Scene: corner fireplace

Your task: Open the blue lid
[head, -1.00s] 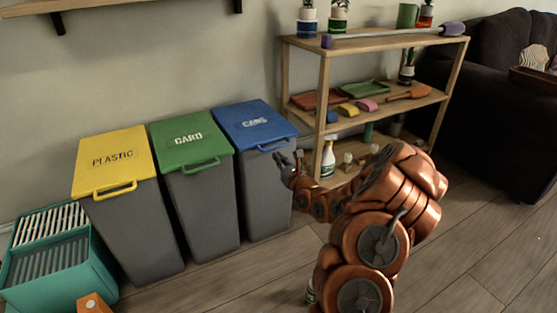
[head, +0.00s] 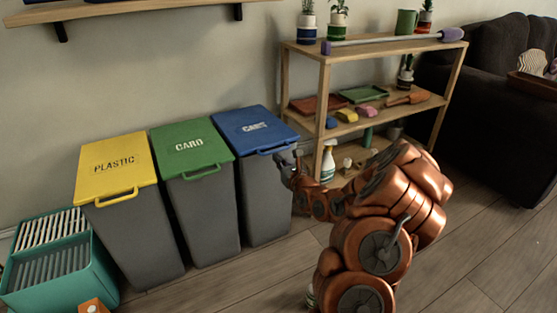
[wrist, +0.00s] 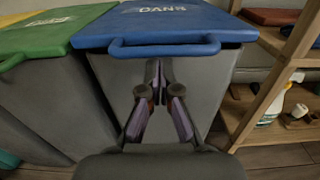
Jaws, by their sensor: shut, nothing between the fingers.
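The blue lid (head: 253,122), marked CANS, lies shut on a grey bin (head: 266,200), the rightmost of three. In the wrist view the blue lid (wrist: 185,24) fills the top, with its blue loop handle (wrist: 165,48) along the front edge. My gripper (head: 282,158) is at the bin's upper front right, close under the handle. In the wrist view my gripper's fingertips (wrist: 159,72) are together and empty, just below the handle bar in front of the grey bin wall. I cannot tell whether they touch the handle.
The green CARD lid (head: 190,145) and yellow PLASTIC lid (head: 115,168) are shut, to the left. A wooden shelf (head: 322,120) stands close on the right, with a spray bottle (head: 328,163) on its low level. A teal crate (head: 60,262) stands far left.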

